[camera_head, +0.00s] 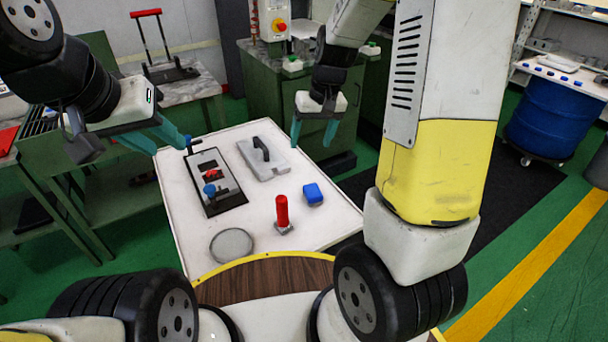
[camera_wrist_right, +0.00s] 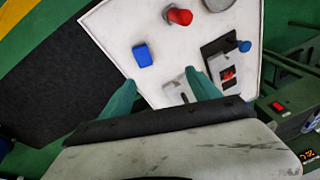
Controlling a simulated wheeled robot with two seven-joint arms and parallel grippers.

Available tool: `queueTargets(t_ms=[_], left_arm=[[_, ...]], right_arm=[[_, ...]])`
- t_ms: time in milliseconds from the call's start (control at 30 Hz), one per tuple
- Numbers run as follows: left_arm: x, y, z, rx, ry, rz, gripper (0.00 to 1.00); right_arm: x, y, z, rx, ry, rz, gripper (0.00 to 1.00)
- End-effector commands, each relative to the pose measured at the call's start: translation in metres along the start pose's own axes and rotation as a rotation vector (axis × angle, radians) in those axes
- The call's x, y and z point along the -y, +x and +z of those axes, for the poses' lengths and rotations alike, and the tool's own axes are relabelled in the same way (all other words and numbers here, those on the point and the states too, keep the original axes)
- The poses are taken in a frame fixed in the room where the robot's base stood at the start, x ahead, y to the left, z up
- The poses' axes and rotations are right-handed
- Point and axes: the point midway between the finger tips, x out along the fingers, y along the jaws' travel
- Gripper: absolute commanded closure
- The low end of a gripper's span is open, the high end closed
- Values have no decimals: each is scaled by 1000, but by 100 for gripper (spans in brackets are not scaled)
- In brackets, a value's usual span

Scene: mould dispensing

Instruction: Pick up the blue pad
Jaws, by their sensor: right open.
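The blue pad (camera_head: 312,194) is a small blue block lying on the white table (camera_head: 330,230), right of the red-handled tool. It also shows in the right wrist view (camera_wrist_right: 143,55), on the table beyond my fingers. My right gripper (camera_head: 314,130) is open and empty above the table's far right edge, behind the blue pad and apart from it. In the wrist view its two teal fingers (camera_wrist_right: 160,92) are spread. My left gripper (camera_head: 168,141) is over the table's far left corner, near a small blue knob; its jaw opening is unclear.
On the table are a red-handled tool (camera_head: 282,212), a grey plate with a black handle (camera_head: 265,160), a black-framed mould (camera_head: 214,186) with a blue knob, and a round grey disc (camera_head: 232,246). The table surface around the blue pad is clear. A green cabinet (camera_head: 262,90) stands behind.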

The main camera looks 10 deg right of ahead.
Motion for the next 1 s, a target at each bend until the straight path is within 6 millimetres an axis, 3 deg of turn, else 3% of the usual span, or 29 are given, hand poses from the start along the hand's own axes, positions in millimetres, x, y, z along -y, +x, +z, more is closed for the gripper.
queueTargets(t_ms=[33,100,300,1000], left_arm=[[0,0,0,0,0,0,64],[0,0,0,0,0,0,64],[0,0,0,0,0,0,64],[0,0,0,0,0,0,64]], right_arm=[[-6,29,-5,41,-5,19,29],[-14,61,-11,78,-13,44,29],[-35,132,-15,156,-43,107,29],[-56,225,-5,189,-59,136,29]])
